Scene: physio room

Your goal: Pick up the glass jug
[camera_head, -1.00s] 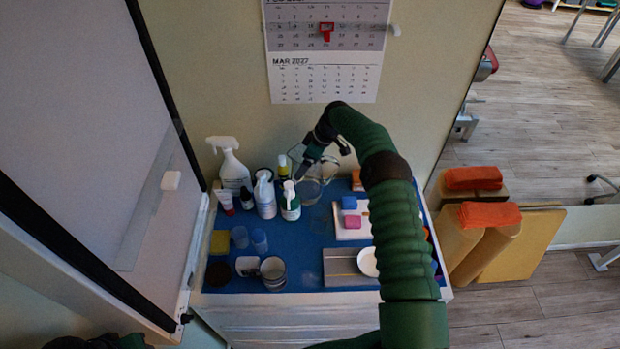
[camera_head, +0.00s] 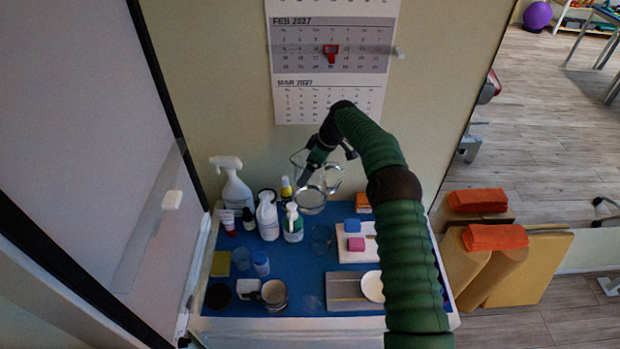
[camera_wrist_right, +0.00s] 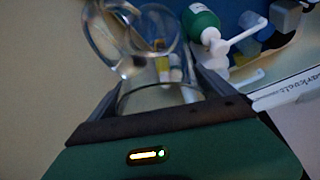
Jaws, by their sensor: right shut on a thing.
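The clear glass jug (camera_head: 311,199) is at the back of the blue-topped cabinet, held by my right gripper (camera_head: 309,178). It looks raised above the blue top, close to the wall. In the right wrist view the jug (camera_wrist_right: 160,97) lies between the two fingers of my right gripper (camera_wrist_right: 168,85), with its curved clear glass reaching to the upper left. My green right arm comes in from the right and hides part of the cabinet top. My left gripper is not in view.
A white spray bottle (camera_head: 236,190), a white pump bottle (camera_head: 267,216) and a green-labelled bottle (camera_head: 292,224) stand left of the jug. A drinking glass (camera_head: 321,238) stands in front. A white board (camera_head: 345,256) carries pink and blue blocks. A wall calendar (camera_head: 330,70) hangs behind.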

